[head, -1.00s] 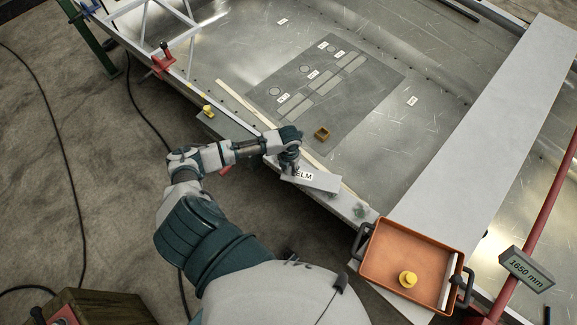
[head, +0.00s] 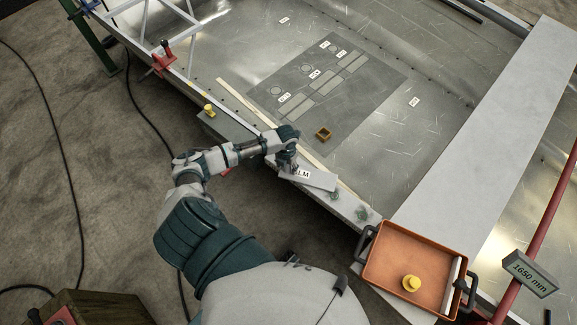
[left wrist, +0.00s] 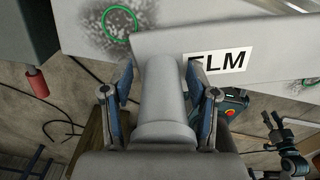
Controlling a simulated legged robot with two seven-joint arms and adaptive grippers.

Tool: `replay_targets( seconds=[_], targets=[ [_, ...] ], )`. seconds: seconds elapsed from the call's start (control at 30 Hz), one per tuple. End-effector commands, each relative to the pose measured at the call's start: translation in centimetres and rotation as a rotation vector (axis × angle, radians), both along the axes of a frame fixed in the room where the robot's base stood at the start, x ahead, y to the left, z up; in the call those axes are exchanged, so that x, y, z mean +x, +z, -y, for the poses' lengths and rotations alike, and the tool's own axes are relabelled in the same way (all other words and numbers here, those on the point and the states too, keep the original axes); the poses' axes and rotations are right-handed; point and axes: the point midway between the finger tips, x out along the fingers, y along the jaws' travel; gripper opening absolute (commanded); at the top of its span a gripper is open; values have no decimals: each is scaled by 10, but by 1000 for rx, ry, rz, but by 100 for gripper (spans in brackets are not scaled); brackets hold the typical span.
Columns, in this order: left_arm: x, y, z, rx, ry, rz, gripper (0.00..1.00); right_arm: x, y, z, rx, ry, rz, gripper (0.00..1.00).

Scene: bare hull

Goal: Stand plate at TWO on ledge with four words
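A grey plate (head: 322,180) with a white label is over the near edge of the hull. The label reads "ELM" in the left wrist view (left wrist: 217,62), its first letter partly covered. My left gripper (head: 288,165) has its fingers on both sides of the plate's grey stem (left wrist: 163,95), pads close against it. The ledge (head: 347,205) runs along the hull's near edge under the plate and bears round green-ringed marks, one showing in the left wrist view (left wrist: 119,21). I cannot read TWO anywhere. A small dark gripper shape, likely my right gripper (left wrist: 274,122), is at lower right there.
An orange tray (head: 375,262) with a yellow knob (head: 411,283) stands at front right. A long grey board (head: 490,130) crosses on the right. A red clamp (head: 164,62) is on the far-left edge.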

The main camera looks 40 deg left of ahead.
Motion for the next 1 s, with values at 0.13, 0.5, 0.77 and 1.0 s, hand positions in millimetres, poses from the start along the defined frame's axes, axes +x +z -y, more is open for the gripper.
replay_targets(
  seconds=[0.13,0.5,0.77,1.0],
  targets=[
    [0,1,2,4,1,-2,63,-1,1,-12,16,2,0,42],
    [1,34,4,9,-1,2,63,-11,-7,-4,10,3,-6,42],
    [1,91,1,5,-1,4,63,-28,-18,-3,8,6,-12,42],
    [0,120,2,4,0,-1,63,-36,-24,-2,8,8,-16,42]
  ],
)
